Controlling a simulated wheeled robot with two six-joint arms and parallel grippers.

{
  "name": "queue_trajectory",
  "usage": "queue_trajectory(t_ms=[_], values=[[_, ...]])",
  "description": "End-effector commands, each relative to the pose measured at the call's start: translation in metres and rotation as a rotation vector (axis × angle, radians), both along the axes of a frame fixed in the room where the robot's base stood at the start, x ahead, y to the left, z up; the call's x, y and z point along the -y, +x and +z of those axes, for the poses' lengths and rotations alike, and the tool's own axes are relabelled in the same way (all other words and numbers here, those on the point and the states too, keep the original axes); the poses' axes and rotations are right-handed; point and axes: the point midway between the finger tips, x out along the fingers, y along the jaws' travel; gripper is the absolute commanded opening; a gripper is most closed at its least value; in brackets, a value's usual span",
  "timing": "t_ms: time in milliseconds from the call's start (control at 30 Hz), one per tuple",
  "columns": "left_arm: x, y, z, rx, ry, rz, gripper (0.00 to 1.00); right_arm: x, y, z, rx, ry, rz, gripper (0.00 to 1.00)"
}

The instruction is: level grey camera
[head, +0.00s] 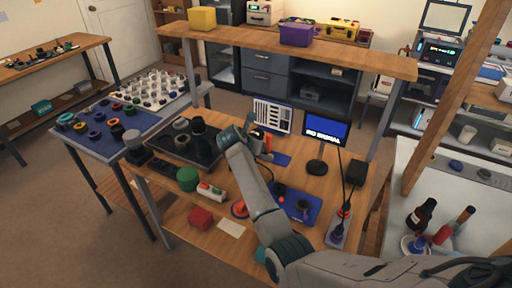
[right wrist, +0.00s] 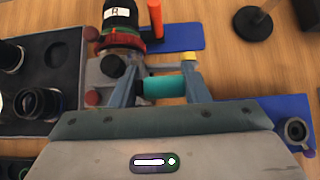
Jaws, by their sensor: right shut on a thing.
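The grey camera (right wrist: 98,76) shows in the right wrist view as a grey body with dark red knobs, a black knob and a yellow knob. A black lens (right wrist: 118,18) marked R with a red ring stands on its far side. In the head view the camera is mostly hidden behind my right arm. My right gripper (right wrist: 162,84) has its fingers on both sides of a teal cylinder (right wrist: 164,87) beside the camera and is shut on it. In the head view my right gripper (head: 250,138) is over the middle of the wooden bench. My left gripper is in neither view.
An orange cylinder (right wrist: 155,18) stands by the lens on a blue mat (right wrist: 185,37). A dark tray (right wrist: 60,70) with lenses lies to the left. A monitor (head: 325,130) on a stand is to the right. A second blue mat (head: 305,207) holds small parts.

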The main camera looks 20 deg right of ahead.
Motion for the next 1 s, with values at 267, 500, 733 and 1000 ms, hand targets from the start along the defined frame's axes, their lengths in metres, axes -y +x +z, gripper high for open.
queue_trajectory(t_ms=[267, 500, 733, 1000], values=[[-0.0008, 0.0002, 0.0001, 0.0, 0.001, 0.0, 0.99, 0.0024, -0.0002, -0.0024, -0.027, 0.015, -0.007, 0.01], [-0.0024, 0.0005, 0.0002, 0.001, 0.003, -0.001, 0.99, 0.0019, -0.0004, -0.0034, -0.032, 0.018, -0.007, 0.01], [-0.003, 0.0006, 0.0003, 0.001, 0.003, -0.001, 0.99, 0.0016, -0.0006, -0.0039, -0.033, 0.019, -0.007, 0.52], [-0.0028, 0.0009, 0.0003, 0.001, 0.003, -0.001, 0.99, -0.0007, 0.0007, -0.0023, -0.027, 0.023, -0.004, 0.56]])
